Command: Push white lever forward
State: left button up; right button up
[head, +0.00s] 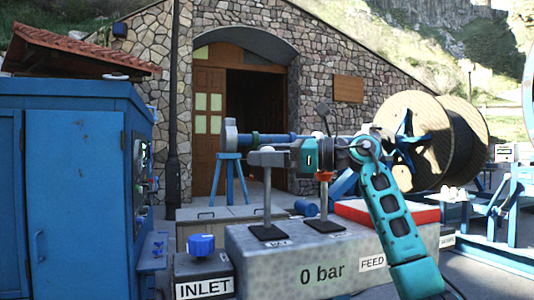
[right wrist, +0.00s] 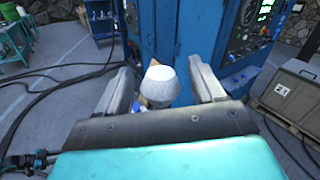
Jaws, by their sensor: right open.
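The white lever's post (head: 267,200) stands upright on a black base plate on the grey console (head: 300,270). Its top is hidden behind my right gripper's fingers in the head view. In the right wrist view its white, rounded knob (right wrist: 160,84) sits between the two spread fingers, with a gap on each side. My right gripper (head: 262,158) is open and reaches in from the right at the height of the lever's top; its fingers also show in the right wrist view (right wrist: 160,88). My left gripper is not in view.
A second lever with a red part (head: 323,177) stands just right of it, under my right wrist. A blue INLET knob (head: 201,244) is at the left. A blue cabinet (head: 75,190) stands further left. A wooden cable reel (head: 420,130) is behind, at the right.

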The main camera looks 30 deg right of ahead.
jog(key=shift+c, duration=0.4)
grip_shut()
